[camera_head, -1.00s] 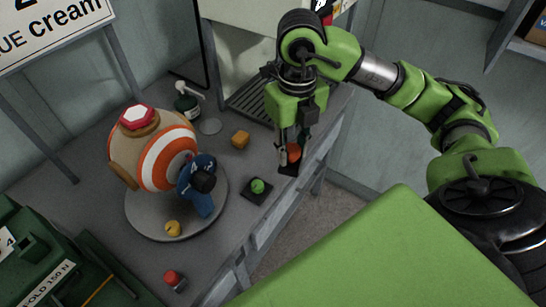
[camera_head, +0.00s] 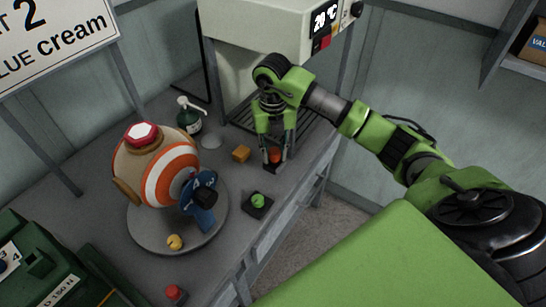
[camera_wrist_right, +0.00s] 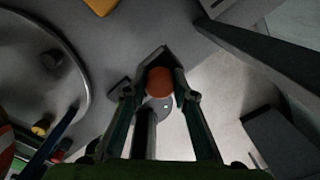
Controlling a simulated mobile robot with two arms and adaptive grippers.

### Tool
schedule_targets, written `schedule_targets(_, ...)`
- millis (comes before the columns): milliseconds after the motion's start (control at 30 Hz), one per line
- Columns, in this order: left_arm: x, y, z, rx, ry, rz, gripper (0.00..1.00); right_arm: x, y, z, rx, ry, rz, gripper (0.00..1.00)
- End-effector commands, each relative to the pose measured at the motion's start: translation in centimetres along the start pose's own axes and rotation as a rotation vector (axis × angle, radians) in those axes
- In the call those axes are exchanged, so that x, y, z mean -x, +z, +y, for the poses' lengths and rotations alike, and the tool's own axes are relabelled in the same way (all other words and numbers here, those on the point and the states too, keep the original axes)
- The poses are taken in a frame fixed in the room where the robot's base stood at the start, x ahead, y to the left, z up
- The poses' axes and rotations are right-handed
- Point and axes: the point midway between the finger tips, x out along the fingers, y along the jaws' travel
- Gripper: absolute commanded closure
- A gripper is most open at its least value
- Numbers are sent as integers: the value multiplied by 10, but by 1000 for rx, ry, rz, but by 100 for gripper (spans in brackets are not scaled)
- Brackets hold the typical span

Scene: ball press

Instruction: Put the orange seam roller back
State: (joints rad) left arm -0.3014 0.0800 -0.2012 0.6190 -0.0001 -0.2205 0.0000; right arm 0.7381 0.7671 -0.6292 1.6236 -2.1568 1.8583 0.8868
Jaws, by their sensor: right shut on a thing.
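The orange seam roller (camera_head: 275,155) is between the fingers of my right gripper (camera_head: 273,160), low by the right edge of the grey bench. In the right wrist view its rounded orange part (camera_wrist_right: 159,81) shows at the tips of my right gripper (camera_wrist_right: 160,88), which is shut on it. A dark angular piece (camera_head: 272,168) shows just below or around the orange part. I cannot tell whether it touches the bench. The fingers hide part of the roller. My left gripper is not in view.
The press (camera_head: 260,30) stands behind.

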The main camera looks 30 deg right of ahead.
Motion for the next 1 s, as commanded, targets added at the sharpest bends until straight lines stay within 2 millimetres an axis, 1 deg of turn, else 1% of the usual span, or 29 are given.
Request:
schedule_targets(233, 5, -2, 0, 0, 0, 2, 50, -14, 10, 3, 0, 0, 1, 95)
schedule_targets(333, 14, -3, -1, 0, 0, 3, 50, -28, 8, 3, 1, -1, 3, 95)
schedule_targets(433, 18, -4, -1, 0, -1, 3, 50, -39, 9, 3, 1, 1, 1, 95)
schedule_targets(767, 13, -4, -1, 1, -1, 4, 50, -45, 10, 3, 1, 0, -3, 95)
schedule_targets(800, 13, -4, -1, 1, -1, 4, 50, -46, 10, 3, 1, 0, -2, 72)
schedule_targets(867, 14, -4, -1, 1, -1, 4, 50, -45, 10, 3, 1, 0, -2, 58)
schedule_targets(1000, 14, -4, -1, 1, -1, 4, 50, -45, 10, 3, 1, 0, -1, 58)
